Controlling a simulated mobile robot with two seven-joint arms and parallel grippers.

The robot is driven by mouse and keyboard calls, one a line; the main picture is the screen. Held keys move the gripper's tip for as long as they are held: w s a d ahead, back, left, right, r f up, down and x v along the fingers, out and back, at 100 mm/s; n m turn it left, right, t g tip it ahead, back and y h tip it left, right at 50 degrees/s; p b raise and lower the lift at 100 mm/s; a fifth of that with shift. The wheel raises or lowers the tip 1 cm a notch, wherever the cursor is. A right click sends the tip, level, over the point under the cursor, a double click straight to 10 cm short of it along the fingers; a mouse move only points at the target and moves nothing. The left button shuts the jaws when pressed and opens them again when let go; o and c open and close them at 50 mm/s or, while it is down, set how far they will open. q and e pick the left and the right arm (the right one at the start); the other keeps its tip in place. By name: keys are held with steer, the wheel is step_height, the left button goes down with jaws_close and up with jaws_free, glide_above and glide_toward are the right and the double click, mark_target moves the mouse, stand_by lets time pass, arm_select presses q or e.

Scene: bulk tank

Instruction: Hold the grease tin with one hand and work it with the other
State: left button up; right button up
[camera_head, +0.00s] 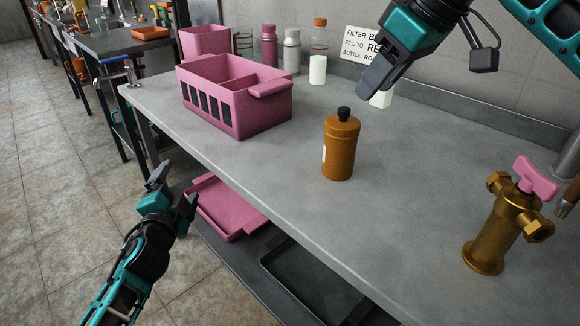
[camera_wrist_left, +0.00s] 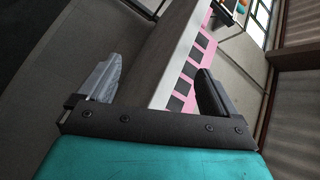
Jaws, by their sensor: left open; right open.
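The grease tin appears to be the brown-orange cylinder (camera_head: 341,150) with a black knob on top and a pale label on its left side. It stands upright on the grey worktop, with no gripper touching it. My left gripper (camera_head: 174,188) is open and empty, off the bench's front edge, well left of the tin. In the left wrist view its two fingers (camera_wrist_left: 158,88) are apart with nothing held. My right gripper (camera_head: 380,80) is open and empty, above and right of the tin; its fingers overlap in this view, so the gap is hidden.
A pink slotted crate (camera_head: 262,115) stands left of the tin and also shows in the left wrist view (camera_wrist_left: 199,58). A brass valve (camera_head: 490,240) with pink handle stands at right. Bottles (camera_head: 291,55) line the back. A pink tray (camera_head: 225,208) lies below the bench. The worktop around the tin is clear.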

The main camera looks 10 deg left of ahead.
arm_select(q)
steer(key=w+a+r+m+t+y, duration=0.1)
steer(key=w+a+r+m+t, duration=0.25)
steer(key=r, duration=0.55)
steer(key=w+d+r+m+t+h, duration=0.1)
steer(key=d+r+m+h, duration=0.45)
steer(key=m, duration=0.25)
steer(key=m+g+h, duration=0.9)
steer(key=m+h, duration=0.3)
steer(key=m, duration=1.1)
glide_toward(345, 146)
steer(key=shift+w+a+f, duration=0.4)
steer(key=shift+w+f, duration=0.1)
steer(key=shift+f, duration=0.1)
steer(key=shift+w+a+f, duration=0.4)
steer(key=shift+w+f, duration=0.05)
steer(key=shift+f, duration=0.1)
steer(key=x, duration=1.2)
steer(key=shift+w+d+f, duration=0.1)
steer(key=shift+w+d, duration=0.2)
steer(key=shift+c, duration=0.2)
